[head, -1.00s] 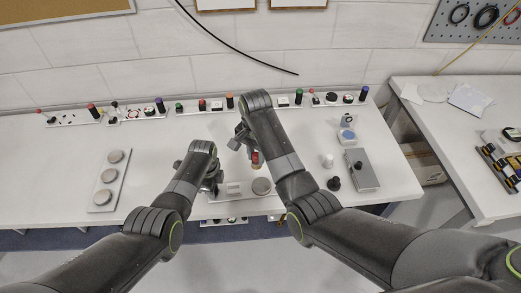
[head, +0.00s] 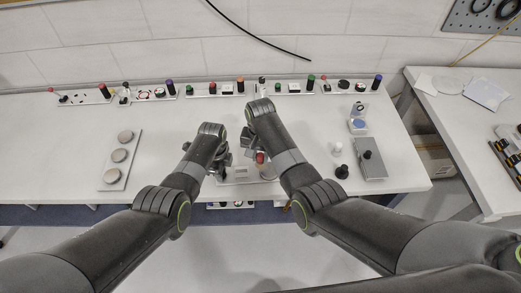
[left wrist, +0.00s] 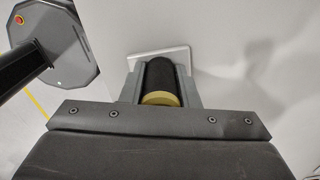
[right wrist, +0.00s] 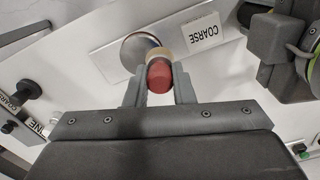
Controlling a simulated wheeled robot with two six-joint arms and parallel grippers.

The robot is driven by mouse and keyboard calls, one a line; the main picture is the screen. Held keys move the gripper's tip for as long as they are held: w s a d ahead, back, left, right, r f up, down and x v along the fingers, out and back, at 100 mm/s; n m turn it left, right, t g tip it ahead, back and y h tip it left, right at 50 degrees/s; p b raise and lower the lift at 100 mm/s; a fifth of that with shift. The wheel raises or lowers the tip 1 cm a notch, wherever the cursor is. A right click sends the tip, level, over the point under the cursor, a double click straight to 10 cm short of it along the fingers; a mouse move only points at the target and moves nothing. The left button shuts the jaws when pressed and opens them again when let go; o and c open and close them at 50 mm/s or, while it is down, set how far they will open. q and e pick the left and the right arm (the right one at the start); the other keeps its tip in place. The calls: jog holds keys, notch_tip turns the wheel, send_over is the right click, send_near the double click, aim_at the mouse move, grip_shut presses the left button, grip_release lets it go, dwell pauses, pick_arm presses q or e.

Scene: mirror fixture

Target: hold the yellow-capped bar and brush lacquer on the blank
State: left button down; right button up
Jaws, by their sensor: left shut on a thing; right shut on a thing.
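My left gripper (head: 220,163) is shut on a black bar with a yellow end (left wrist: 160,82), low over the bench left of centre. My right gripper (head: 257,152) is shut on a red-topped handle (right wrist: 160,75) with a pale collar and a dark lower part, apparently the brush. In the right wrist view its lower end is over or against a round grey-brown disc (right wrist: 134,50), likely the blank; contact cannot be told. The disc lies on a pale plate (right wrist: 108,62) with a COARSE label (right wrist: 201,31). In the head view my right arm partly hides the disc.
Several coloured holders line the back edge. The grippers are close together.

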notch_tip(320, 180, down, 4)
jog(key=shift+r, duration=0.25)
jog(key=shift+d+f, duration=0.1)
jog(key=shift+d, duration=3)
jog(key=shift+c, duration=0.3)
jog(key=shift+a, duration=3.25)
jog(key=shift+w+d, duration=0.1)
jog(key=shift+d, duration=3.1)
jog(key=shift+a, duration=3.2)
jog(key=shift+d+r, duration=0.15)
jog(key=shift+r, duration=3.9)
pick_arm(q)
jog(key=c, duration=1)
grip_release()
jog(key=shift+c, duration=0.2)
